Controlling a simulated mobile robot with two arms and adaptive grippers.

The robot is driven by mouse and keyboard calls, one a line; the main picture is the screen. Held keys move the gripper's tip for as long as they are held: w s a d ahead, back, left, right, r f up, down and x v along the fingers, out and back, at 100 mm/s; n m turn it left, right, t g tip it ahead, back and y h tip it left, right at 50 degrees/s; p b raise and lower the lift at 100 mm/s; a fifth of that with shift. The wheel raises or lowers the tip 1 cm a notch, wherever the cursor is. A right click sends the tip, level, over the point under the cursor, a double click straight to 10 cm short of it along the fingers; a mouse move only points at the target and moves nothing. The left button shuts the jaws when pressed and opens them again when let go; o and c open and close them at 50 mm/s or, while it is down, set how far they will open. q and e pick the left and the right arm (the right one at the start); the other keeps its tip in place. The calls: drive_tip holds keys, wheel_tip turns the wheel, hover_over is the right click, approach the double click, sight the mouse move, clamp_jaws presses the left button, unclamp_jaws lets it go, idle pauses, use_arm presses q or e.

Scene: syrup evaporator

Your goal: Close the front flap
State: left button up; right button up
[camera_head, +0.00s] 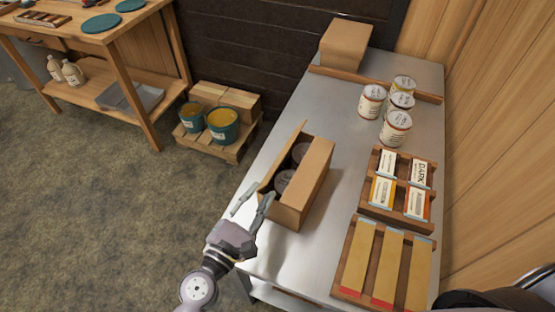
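An open cardboard box (314,184) stands on the metal table, with dark round-topped cans (284,180) inside. A thin flap (283,156) stands up and leans outward along the box's left side. The near end (287,214) of the box faces my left arm; I cannot tell for sure which panel is the front flap. My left gripper (262,193) is open and empty, at the box's near left corner. Its right finger is close to the cardboard; I cannot tell whether it touches. My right gripper is not in view.
The metal table (345,132) also holds several labelled cans (396,128), a closed carton (345,46), a wooden rack of packets (397,186) and a wooden tray of long bars (386,262). Buckets (223,125) stand on a pallet left of the table. A wooden workbench (131,95) is farther left.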

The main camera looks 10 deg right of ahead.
sight(278, 165)
use_arm(q)
drive_tip(key=p+x, duration=0.1)
drive_tip(key=x, duration=0.9)
clamp_jaws()
